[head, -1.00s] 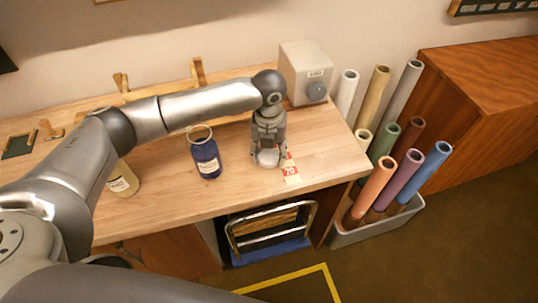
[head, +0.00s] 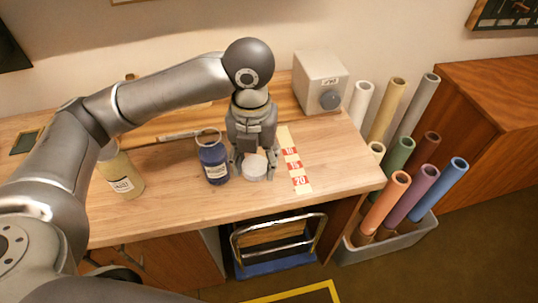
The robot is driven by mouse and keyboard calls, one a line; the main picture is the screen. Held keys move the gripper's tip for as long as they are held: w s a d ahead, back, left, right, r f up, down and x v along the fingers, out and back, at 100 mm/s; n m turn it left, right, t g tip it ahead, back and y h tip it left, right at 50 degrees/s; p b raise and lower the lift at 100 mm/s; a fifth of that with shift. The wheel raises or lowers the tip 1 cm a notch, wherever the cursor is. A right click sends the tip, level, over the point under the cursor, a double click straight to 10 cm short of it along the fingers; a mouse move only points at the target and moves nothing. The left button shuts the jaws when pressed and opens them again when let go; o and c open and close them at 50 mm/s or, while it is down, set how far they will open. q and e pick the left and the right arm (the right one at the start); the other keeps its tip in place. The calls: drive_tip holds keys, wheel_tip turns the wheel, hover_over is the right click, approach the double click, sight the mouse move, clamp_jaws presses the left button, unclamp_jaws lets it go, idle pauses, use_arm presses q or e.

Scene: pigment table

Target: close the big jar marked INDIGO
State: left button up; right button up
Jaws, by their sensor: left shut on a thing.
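A dark blue jar (head: 214,163) with a pale label stands upright on the table; the label's writing is too small to read. Its mouth, with a pale rim, shows at the top with no lid on it. My left gripper (head: 252,164) points down just right of the blue jar. It is shut on a round whitish lid (head: 255,169), held low beside the jar; whether the lid touches the table I cannot tell. My right gripper is not in view.
A cream jar (head: 121,178) stands at the left, partly behind my arm. A red-and-cream numbered strip (head: 296,166) lies right of the gripper. A grey box with a knob (head: 319,82) stands at the back. Rolled tubes fill a grey bin (head: 390,243) beyond the table's right end.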

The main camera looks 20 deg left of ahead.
use_arm(q)
drive_tip(key=shift+s+a+r, duration=0.1)
drive_tip(key=shift+s+r, duration=0.15)
drive_tip(key=shift+s, duration=0.35)
drive_tip(key=shift+s+a+r, duration=0.15)
drive_tip(key=shift+s+r, duration=0.15)
drive_tip(key=shift+s, duration=0.25)
drive_tip(key=shift+s+a+r, duration=0.1)
drive_tip(key=shift+s+r, duration=0.15)
drive_tip(key=shift+s, duration=0.35)
drive_tip(key=f+n, duration=0.1)
drive_tip(key=n, duration=1)
drive_tip(key=a+f+n, duration=0.1)
drive_tip(key=f+n, duration=0.1)
drive_tip(key=n, duration=0.9)
drive_tip(key=f+n, duration=0.2)
drive_tip(key=n, duration=0.9)
drive_tip(key=shift+s+a+n, duration=0.1)
drive_tip(key=shift+a+n, duration=0.1)
drive_tip(key=shift+n, duration=0.1)
